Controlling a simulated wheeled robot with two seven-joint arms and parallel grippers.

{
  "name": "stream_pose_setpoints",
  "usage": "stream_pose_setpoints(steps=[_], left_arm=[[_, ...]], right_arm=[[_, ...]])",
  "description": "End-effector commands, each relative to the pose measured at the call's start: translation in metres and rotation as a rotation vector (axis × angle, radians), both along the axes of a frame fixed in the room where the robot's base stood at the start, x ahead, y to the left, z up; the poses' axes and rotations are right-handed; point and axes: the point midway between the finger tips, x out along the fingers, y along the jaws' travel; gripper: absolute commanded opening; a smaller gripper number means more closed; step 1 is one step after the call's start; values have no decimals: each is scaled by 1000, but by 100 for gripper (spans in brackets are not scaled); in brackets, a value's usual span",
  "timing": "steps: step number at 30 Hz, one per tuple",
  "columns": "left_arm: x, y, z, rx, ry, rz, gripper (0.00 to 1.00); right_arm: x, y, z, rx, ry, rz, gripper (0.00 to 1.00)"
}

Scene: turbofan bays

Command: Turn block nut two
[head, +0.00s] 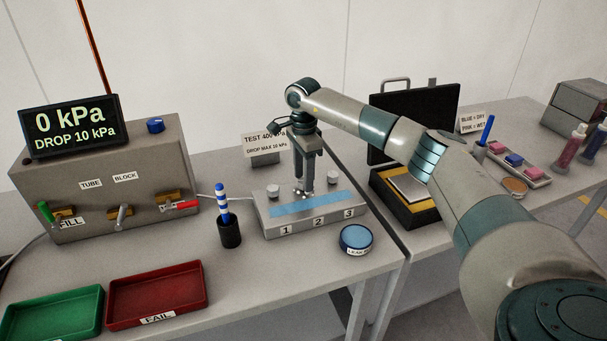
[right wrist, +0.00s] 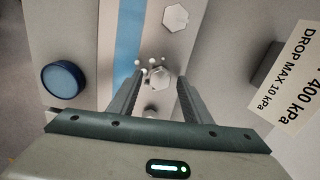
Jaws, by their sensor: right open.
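My right gripper (head: 303,180) points down over the middle of the block. Its open fingers (right wrist: 160,84) stand either side of nut two in the right wrist view; contact cannot be told. Nut one (head: 273,191) and nut three (head: 333,178) stand left and right. My left gripper is out of view.
A round blue-topped tin (head: 356,237) sits in front of the block. A black cup with a striped stick (head: 228,230) is left of it. The test sign (head: 265,145) stands behind. The red tray (head: 158,295) and green tray (head: 50,315) lie front left. The gauge reads 0 kPa (head: 70,125).

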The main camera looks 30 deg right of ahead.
Motion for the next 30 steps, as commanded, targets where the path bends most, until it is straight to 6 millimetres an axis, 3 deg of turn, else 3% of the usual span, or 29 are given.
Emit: stream_pose_setpoints(steps=[13,18,30], left_arm=[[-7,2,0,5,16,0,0],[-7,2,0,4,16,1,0],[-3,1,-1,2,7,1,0]], right_arm=[[0,0,-7,0,0,1,45],[0,0,-7,0,0,1,4],[0,0,-7,0,0,-34,3]])
